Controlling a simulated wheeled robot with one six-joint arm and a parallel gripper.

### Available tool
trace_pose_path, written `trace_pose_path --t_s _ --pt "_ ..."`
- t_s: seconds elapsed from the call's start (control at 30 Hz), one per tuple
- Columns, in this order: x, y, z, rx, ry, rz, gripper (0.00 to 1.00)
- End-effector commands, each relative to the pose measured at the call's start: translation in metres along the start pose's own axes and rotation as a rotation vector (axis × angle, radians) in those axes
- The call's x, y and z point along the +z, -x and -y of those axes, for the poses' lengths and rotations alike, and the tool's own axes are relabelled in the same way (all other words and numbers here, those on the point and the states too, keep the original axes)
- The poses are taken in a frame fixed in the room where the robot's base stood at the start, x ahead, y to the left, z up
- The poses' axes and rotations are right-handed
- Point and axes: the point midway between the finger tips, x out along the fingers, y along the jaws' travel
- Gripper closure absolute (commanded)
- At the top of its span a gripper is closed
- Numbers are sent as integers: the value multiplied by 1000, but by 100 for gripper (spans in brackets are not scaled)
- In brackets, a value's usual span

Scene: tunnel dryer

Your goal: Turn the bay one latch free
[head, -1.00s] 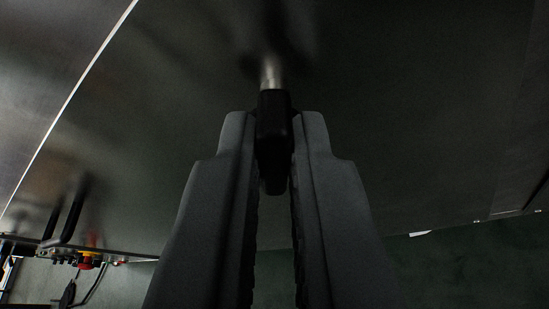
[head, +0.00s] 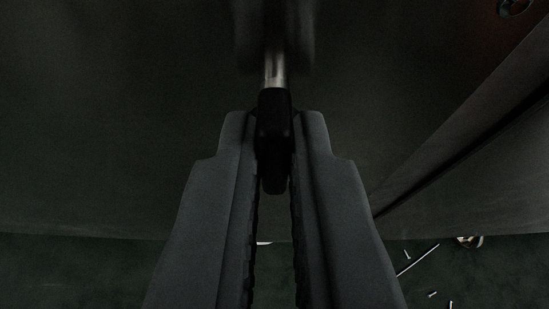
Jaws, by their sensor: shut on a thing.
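The latch shows as a black handle (head: 274,140) on a short bright metal shaft (head: 275,70) that comes out of a dark metal panel (head: 130,130). My gripper (head: 275,125) is shut on the black handle, one finger on each side of it. The handle's lower end shows between the fingers. The place where the shaft meets the panel is dark and hard to make out.
A panel edge with a dark gap (head: 460,150) runs slantwise at the right. A round fitting (head: 514,6) shows at the top right corner. Thin rods and small bits (head: 418,261) lie on the dark green floor (head: 80,270) below.

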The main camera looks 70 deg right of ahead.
Motion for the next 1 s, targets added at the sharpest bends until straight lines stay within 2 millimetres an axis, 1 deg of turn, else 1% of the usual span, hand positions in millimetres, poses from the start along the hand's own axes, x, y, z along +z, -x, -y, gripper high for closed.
trace_pose_path --t_s 0.47,0.5,0.57,0.6,0.87,1.0 --pt "1 0 0 6 15 0 100" --pt "1 0 0 6 15 0 90" --pt "1 0 0 6 15 0 78" --pt "1 0 0 6 15 0 70" --pt "0 0 0 6 14 0 70" --pt "0 6 1 5 13 0 70"
